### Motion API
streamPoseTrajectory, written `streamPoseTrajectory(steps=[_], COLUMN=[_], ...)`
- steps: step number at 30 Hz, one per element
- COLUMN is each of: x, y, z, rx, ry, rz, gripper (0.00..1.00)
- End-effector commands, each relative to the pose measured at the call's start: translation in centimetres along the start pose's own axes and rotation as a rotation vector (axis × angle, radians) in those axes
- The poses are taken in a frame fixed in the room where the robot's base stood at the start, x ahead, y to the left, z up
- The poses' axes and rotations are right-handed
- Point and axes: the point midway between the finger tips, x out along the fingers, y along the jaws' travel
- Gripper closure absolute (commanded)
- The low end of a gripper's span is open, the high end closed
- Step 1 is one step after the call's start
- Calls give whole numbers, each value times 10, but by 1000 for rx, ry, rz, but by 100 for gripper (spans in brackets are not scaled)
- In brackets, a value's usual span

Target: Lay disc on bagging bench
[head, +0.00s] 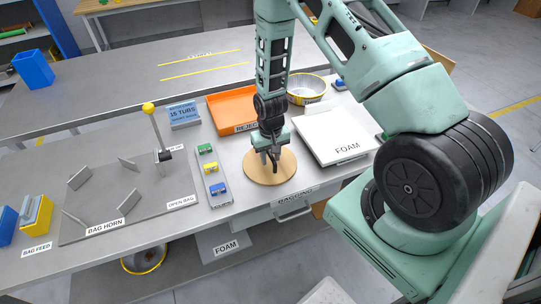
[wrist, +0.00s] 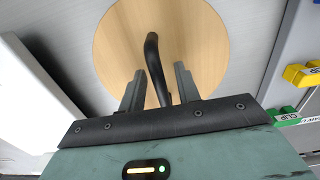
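The disc (head: 259,177) is a round pale-wood plate with a black bent handle. It appears to lie flat on the grey bench by the BAGGING label (head: 295,194). The wrist view shows the disc (wrist: 120,45) with its black handle (wrist: 152,55) rising from it. My gripper (head: 268,160) is over the disc, pointing down. In the wrist view its two fingers (wrist: 160,72) stand apart, one on each side of the handle, with a gap visible on the right side. The handle's lower end is partly hidden near the palm.
A white FOAM block (head: 335,135) is right of the disc, an orange REJECT tray (head: 232,105) behind it. A strip with green, yellow and blue clips (head: 213,178) is to the left. Further left is the BAG HORN plate (head: 110,205) with upright vanes and a yellow-knobbed lever (head: 155,125).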

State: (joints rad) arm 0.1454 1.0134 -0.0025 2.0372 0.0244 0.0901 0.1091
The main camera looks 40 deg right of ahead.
Motion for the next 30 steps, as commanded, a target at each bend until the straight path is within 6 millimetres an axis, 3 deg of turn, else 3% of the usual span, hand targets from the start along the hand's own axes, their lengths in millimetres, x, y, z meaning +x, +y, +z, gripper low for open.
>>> streamPoseTrajectory(steps=[13, 30], x=[-11, -107], y=[0, 0], z=[-1, -1], rx=[0, 0], ry=[2, 4], rz=[0, 0], gripper=[66, 66])
